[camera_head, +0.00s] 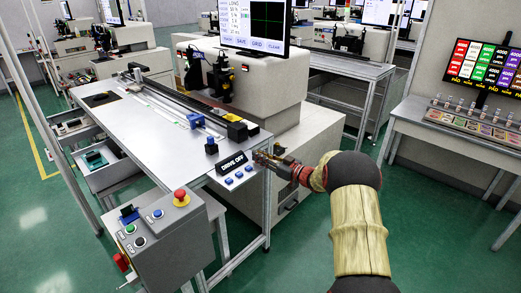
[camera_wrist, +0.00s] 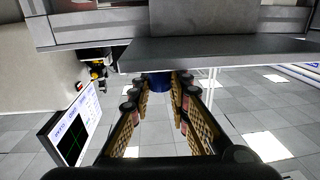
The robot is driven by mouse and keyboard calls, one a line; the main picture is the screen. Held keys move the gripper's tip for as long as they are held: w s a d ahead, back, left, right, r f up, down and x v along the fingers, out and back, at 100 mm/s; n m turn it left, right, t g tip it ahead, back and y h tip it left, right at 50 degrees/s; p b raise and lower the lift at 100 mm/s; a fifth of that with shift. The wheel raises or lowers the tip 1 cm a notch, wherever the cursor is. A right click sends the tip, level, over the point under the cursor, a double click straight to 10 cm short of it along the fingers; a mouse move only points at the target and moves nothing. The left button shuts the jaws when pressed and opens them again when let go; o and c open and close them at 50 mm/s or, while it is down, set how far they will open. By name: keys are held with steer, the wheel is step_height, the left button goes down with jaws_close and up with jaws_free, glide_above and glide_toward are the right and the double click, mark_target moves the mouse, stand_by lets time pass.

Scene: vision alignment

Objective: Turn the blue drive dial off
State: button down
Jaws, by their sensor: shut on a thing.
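The blue drive dial shows in the wrist view (camera_wrist: 160,83) as a dark blue round piece under the table edge, between my fingertips. My gripper (camera_head: 258,156) reaches in from the right at the table's front right corner; it also shows in the wrist view (camera_wrist: 162,80), shut on the dial. In the head view the dial is hidden behind my fingers. Beside my gripper, a black display (camera_head: 232,163) reads "DRIVE OFF". The dial's marking and exact angle cannot be made out.
Several small blue buttons (camera_head: 239,175) sit on the panel below the display. A grey control box (camera_head: 165,240) with a red emergency stop (camera_head: 180,196) stands front left. The worktable (camera_head: 165,135) carries a rail. A monitor (camera_wrist: 72,132) shows in the wrist view. Green floor right is clear.

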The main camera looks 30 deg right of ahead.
steer(key=n+g+y+p, duration=0.2)
steer(key=n+g+y, duration=0.1)
steer(key=y, duration=0.1)
steer(key=shift+d+r, duration=0.1)
steer(key=n+g+y, duration=0.3)
steer(key=shift+p, duration=0.4)
steer(key=shift+n+g+y+b, duration=0.35)
steer(key=shift+n+g+y, duration=0.5)
steer(key=shift+g, duration=0.45)
steer(key=shift+n+g+y+b, duration=0.55)
steer(key=shift+n+g+b, duration=0.35)
steer(key=shift+n+g, duration=0.4)
steer(key=shift+r+g, duration=0.1)
steer(key=shift+g, duration=0.5)
steer(key=c, duration=1.7)
jaws_free()
steer(key=shift+o, duration=0.2)
steer(key=shift+m+t+h+p, duration=0.6)
steer(key=shift+m+t+p, duration=0.55)
steer(key=shift+t, duration=0.75)
steer(key=shift+m+t, duration=0.3)
